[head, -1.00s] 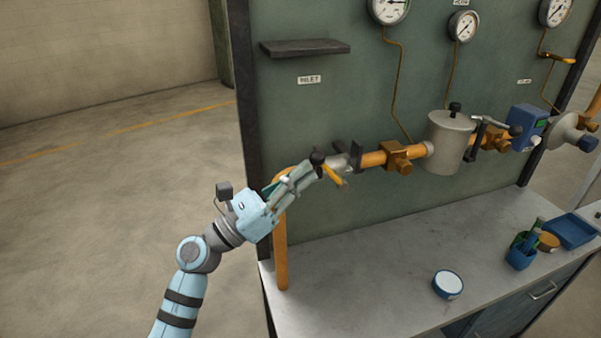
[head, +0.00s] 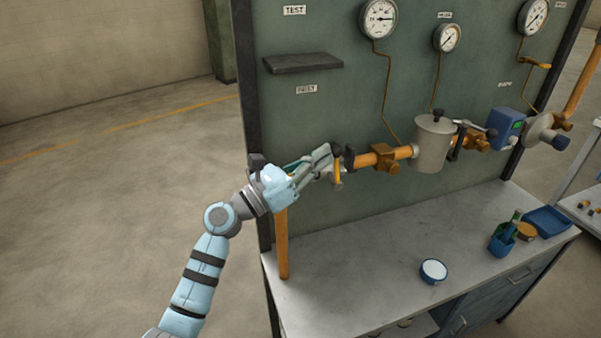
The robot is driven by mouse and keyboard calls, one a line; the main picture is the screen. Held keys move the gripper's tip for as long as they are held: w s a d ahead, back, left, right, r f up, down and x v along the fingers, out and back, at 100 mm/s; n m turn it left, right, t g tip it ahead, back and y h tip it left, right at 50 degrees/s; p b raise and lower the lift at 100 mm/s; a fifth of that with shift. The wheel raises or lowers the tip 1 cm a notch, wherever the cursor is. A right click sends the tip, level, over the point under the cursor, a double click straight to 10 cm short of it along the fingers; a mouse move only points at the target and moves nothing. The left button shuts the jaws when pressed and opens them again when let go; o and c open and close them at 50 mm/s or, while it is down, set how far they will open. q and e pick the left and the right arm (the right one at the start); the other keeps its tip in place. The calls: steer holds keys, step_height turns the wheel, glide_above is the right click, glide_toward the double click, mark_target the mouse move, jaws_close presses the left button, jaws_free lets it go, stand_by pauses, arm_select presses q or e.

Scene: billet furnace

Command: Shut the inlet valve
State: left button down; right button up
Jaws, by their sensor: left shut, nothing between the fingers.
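The inlet valve sits at the left end of the copper pipe, below a small white INLET label (head: 306,89). Its yellow lever (head: 338,172) points almost straight down from a dark hub (head: 337,150). My left gripper (head: 328,158) is shut and empty, its fingertips at the valve just left of the lever and hub. I cannot tell whether they touch the lever. The fingers hide part of the valve body and pipe. My right gripper is out of view.
A dark shelf (head: 304,63) juts from the green panel above the valve. A grey canister (head: 432,144) and a blue meter (head: 507,129) sit further right along the pipe.

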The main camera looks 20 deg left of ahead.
arm_select(q)
steer(key=shift+w+d+r, duration=0.35)
steer(key=shift+d+r, duration=0.05)
steer(key=shift+d, duration=0.25)
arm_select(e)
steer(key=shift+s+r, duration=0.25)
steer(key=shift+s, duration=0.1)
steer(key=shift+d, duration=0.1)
